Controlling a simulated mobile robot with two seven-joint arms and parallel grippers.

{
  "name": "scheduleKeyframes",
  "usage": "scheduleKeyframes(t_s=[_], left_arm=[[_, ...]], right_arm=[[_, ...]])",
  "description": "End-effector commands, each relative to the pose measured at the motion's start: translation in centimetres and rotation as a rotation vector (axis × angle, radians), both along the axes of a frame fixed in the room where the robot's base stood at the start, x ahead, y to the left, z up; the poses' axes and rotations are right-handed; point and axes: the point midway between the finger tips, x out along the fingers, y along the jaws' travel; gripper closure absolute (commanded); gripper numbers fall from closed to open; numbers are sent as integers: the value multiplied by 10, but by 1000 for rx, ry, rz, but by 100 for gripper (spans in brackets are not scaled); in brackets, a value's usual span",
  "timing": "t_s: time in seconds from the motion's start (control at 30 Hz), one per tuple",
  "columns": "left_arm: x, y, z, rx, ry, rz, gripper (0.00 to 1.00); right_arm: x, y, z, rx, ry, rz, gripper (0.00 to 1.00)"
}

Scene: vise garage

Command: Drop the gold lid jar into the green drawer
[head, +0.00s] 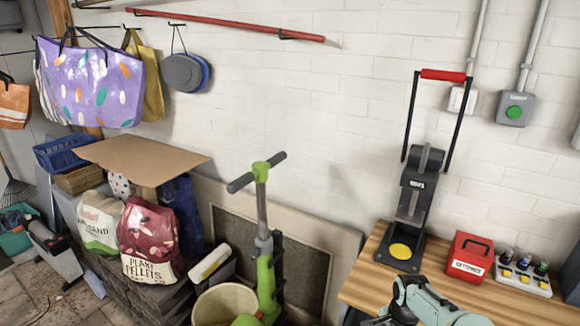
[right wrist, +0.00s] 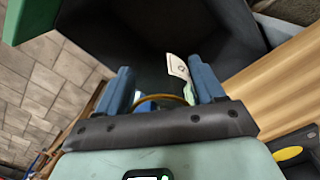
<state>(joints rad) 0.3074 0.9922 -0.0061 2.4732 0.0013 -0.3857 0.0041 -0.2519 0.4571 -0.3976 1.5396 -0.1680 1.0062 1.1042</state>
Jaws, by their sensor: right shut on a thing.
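In the right wrist view my right gripper (right wrist: 165,85) has its two blue fingers a little apart, with a thin gold curved rim (right wrist: 160,98) between them. This looks like the gold lid of the jar; most of the jar is hidden. A white tag-like piece (right wrist: 177,67) shows just beyond the fingers. Past them is a dark, box-like interior with a green edge (right wrist: 16,20) at the upper left, which appears to be the green drawer. I cannot tell how deep the jar is. In the head view only part of my right arm shows, at the bottom; my left gripper is not seen.
A wooden bench (head: 362,283) holds a black press with a red handle (head: 443,75), a red box (head: 469,257) and a tray of small bottles (head: 523,275). A green scooter (head: 264,245) and a beige bin (head: 224,304) stand left of the bench.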

Motion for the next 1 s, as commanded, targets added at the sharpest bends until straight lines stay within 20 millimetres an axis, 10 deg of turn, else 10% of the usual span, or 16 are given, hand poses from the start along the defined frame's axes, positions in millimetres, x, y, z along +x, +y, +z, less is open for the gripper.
scheduleKeyframes(t_s=[0.13,0.17,0.23,0.63,1.0], left_arm=[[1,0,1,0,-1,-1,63],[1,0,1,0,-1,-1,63],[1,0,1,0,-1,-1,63],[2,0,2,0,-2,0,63],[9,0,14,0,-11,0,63]], right_arm=[[1,0,2,0,-2,1,68],[1,0,2,0,-2,1,22],[1,0,2,0,-2,1,3],[1,0,10,0,-2,1,3],[2,-1,88,0,-8,2,3]])
